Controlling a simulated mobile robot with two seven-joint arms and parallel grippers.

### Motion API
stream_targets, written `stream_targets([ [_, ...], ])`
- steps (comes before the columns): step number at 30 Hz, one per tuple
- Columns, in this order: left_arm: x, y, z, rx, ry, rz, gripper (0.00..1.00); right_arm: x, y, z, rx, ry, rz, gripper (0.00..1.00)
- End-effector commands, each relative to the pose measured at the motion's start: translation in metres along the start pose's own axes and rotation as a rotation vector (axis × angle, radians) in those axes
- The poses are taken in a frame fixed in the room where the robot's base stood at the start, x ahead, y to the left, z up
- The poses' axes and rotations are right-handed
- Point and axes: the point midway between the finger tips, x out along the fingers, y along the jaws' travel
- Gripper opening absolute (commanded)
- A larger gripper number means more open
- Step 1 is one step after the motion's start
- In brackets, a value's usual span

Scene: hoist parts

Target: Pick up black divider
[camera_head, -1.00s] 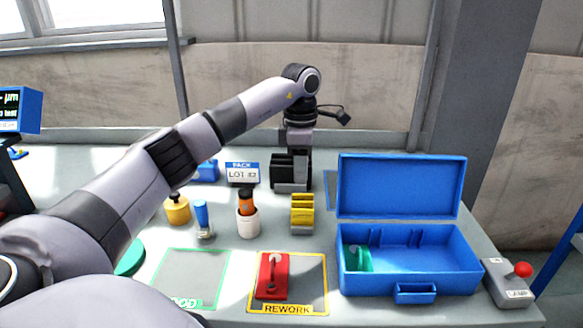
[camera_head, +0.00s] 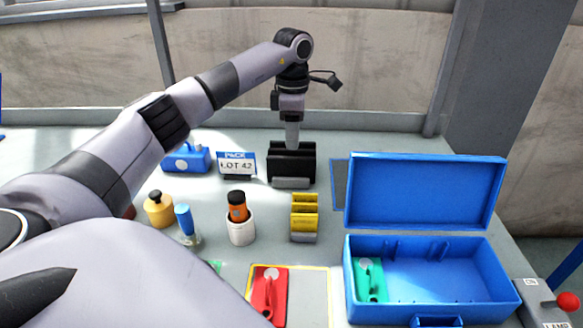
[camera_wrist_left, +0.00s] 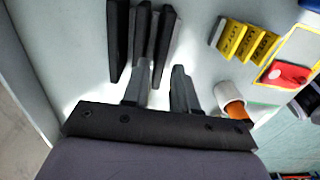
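Black dividers (camera_head: 291,160) stand upright side by side in a grey holder at the back middle of the bench. They also show as dark upright slabs (camera_wrist_left: 117,42) in the left wrist view. My left gripper (camera_head: 291,143) points down at the dividers from above. In the left wrist view its two fingers (camera_wrist_left: 160,84) are apart, with the lower end of the rightmost divider (camera_wrist_left: 163,45) showing between them. I cannot tell whether either finger touches a divider. My right gripper is not in view.
Yellow dividers (camera_head: 304,212) stand in front. A blue case (camera_head: 427,195) with raised lid holds a green part (camera_head: 370,280). A LOT 42 sign (camera_head: 237,165), white cup (camera_head: 240,230), yellow bottle (camera_head: 158,210) and red part (camera_head: 269,295) are nearby.

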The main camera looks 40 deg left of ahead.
Motion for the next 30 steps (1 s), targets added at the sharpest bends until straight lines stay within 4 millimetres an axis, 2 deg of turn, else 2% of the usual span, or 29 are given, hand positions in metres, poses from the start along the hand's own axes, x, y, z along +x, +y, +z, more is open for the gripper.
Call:
stream_targets([
  [11, 0.050, -0.004, -0.004, -0.001, 0.002, -0.001, 0.28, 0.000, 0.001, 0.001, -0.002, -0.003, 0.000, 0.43],
  [20, 0.055, -0.003, -0.003, -0.001, -0.001, 0.002, 0.28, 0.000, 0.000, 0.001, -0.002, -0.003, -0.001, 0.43],
  [23, 0.055, -0.003, -0.003, 0.000, -0.001, 0.001, 0.00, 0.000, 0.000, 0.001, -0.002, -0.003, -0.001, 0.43],
  [30, 0.055, -0.003, -0.003, 0.000, -0.001, 0.001, 0.00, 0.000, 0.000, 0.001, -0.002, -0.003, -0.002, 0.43],
])
